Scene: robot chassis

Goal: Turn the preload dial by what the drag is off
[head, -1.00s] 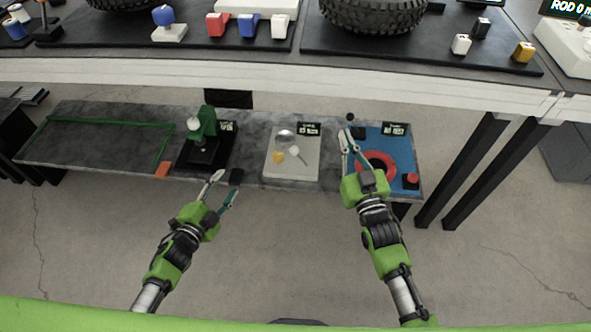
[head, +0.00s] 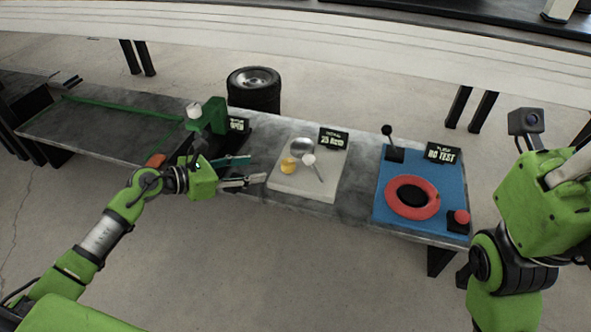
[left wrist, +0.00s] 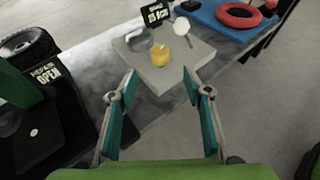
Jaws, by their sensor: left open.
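A light grey plate (head: 308,185) on the low bench carries a small yellow knob (head: 289,165), a silver round part (head: 301,146) and a white-headed pin (head: 309,160). Which of these is the preload dial is not labelled legibly. A small dark display (head: 333,139) behind them seems to read 23. My left gripper (head: 258,170) is open and empty, just left of the plate. In the left wrist view the yellow knob (left wrist: 160,54) lies beyond the open fingertips (left wrist: 159,73), between them in the picture. My right gripper's green body (head: 545,205) is at the right; its fingers do not show.
A blue board (head: 385,205) to the right has a red ring (head: 412,212), a black lever (head: 390,140), a red button (head: 461,217) and a display (head: 441,153) reading NO TEST. A green press (head: 213,115) stands left of the plate.

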